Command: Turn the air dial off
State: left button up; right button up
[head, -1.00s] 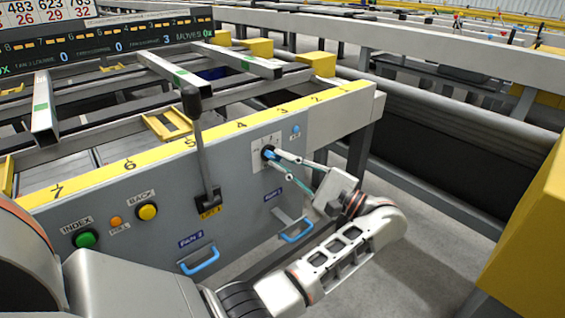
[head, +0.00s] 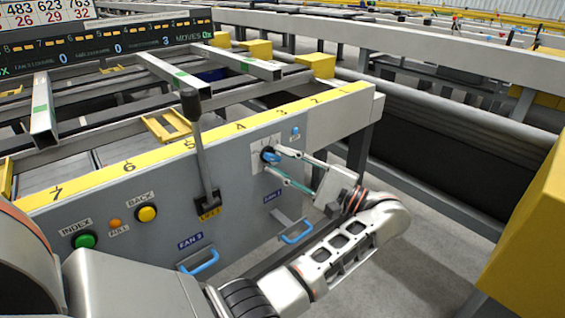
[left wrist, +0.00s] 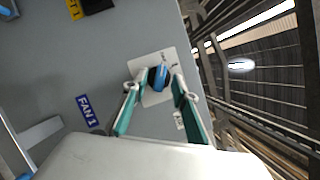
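The air dial (head: 271,156) is a blue knob on a pale plate (head: 257,160) at the right end of the grey panel. In the left wrist view the dial (left wrist: 161,76) shows between my fingers, its blue grip slightly tilted; the plate's markings are too small to read. My left gripper (head: 274,159) is open, with its teal-sided fingers on either side of the dial. In the left wrist view the left gripper (left wrist: 160,86) shows a gap between each fingertip and the knob. My right gripper is not in view.
A lever (head: 200,150) stands left of the dial. Below the dial are a FAN 1 label (head: 273,197) and blue handle (head: 296,232); another blue handle (head: 199,262) is further left. Green (head: 85,241) and yellow (head: 147,214) buttons sit at the panel's left. A yellow block (head: 530,235) stands right.

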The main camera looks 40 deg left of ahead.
pick_arm(q)
jog(key=v, duration=0.7)
jog(key=shift+d, duration=0.3)
dwell(0.5)
